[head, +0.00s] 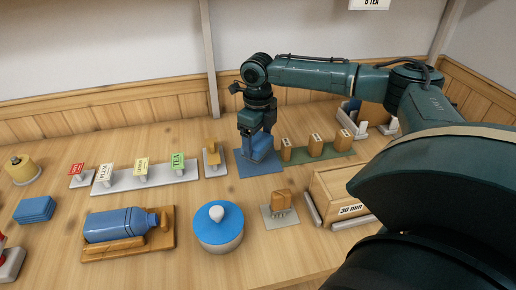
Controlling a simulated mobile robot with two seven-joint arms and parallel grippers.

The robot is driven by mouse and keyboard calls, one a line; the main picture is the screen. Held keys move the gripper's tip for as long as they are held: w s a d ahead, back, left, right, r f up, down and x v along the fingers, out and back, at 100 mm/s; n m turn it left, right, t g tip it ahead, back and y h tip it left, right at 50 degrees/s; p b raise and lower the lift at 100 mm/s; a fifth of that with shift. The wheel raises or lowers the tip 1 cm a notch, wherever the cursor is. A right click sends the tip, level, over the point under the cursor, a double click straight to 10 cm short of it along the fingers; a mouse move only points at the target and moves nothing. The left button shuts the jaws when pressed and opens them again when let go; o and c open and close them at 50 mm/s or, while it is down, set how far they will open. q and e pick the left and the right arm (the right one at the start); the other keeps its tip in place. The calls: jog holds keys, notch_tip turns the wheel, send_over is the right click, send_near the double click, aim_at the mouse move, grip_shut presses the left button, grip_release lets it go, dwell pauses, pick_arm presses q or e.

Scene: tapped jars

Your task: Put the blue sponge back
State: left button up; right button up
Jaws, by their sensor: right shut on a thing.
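My right gripper (256,129) reaches down from the right and is shut on a blue block, which I take to be the blue sponge (261,146). The sponge is at or just over a flat blue mat (258,167) near the back middle of the table. The fingers hide part of the sponge, and I cannot tell whether it touches the mat. Another blue, layered block (36,209) lies at the left of the table. My left gripper is not in view.
A green strip with wooden blocks (316,146) lies right of the mat. A wooden tag stand (213,158) is close on the left. In front are a blue-lidded jar (219,235), a blue bottle on a wooden cradle (115,226) and a wooden crate (335,192).

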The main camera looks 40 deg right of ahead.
aim_at(258, 141)
jog(key=shift+f, duration=1.9)
jog(key=shift+f+b, duration=0.2)
jog(key=shift+b, duration=0.2)
jog(key=o, duration=0.9)
notch_tip(258, 141, up, 12)
jog(key=shift+r+p, duration=0.25)
jog(key=shift+p, duration=0.6)
jog(key=shift+s+a+f, duration=0.1)
